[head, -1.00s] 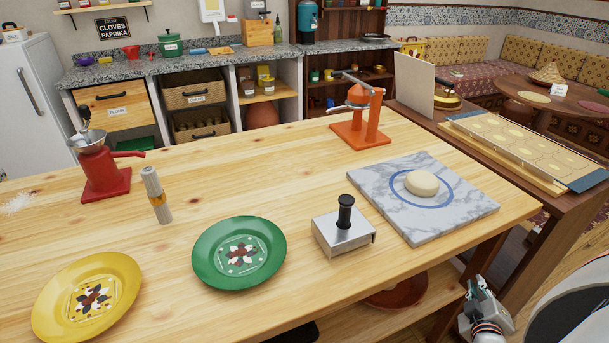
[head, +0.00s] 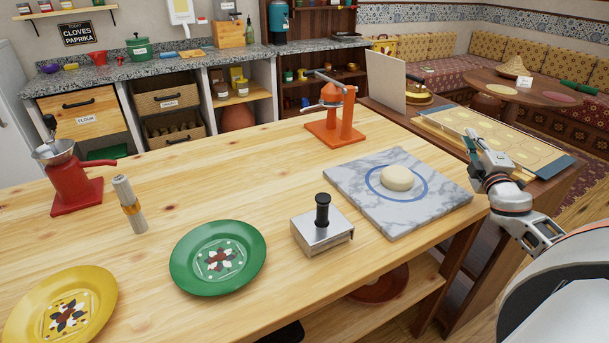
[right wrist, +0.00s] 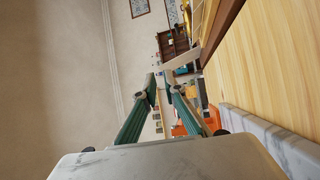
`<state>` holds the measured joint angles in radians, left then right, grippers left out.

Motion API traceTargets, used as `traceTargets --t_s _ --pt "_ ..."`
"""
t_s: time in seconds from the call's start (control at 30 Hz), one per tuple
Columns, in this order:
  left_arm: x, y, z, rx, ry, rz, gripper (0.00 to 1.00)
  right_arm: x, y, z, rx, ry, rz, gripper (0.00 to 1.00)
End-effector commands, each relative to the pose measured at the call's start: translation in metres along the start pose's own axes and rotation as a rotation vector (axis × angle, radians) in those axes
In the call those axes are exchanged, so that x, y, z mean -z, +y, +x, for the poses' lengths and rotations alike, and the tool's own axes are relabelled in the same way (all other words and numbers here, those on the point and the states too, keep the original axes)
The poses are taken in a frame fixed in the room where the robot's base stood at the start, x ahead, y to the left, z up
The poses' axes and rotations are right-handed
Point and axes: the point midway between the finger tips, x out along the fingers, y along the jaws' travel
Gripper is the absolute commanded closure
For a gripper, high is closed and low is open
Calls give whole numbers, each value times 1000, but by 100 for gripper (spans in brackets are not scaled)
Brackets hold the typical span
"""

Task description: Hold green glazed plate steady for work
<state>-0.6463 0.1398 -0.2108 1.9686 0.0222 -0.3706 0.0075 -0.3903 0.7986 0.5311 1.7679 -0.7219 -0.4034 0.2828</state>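The green glazed plate (head: 190,270) lies flat on the wooden table, left of centre in the head view, with a dark and white flower pattern in its middle. Nothing touches it. My right gripper (head: 476,147) is raised at the right, beside the marble slab's right corner and far from the plate. In the right wrist view its two green fingers (right wrist: 160,82) stand apart with nothing between them. The plate does not show in that view. My left gripper is not in view.
A yellow plate (head: 25,318) lies left of the green one. A metal press with a black handle (head: 322,232) stands to its right, then the marble slab (head: 405,216) with dough (head: 397,178).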

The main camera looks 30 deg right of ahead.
Motion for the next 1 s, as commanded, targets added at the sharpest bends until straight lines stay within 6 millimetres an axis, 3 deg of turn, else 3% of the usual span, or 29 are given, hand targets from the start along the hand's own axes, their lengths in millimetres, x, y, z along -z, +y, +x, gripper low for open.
traceTargets --t_s 0.2,0.43,0.67,1.0 --pt "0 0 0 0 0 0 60 65 -4 34 48 265 46 90" --pt "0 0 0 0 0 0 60 138 2 44 26 553 93 90" --pt "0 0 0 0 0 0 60 219 11 38 -81 842 48 90" --pt "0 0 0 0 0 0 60 328 34 7 -341 1209 -99 90"
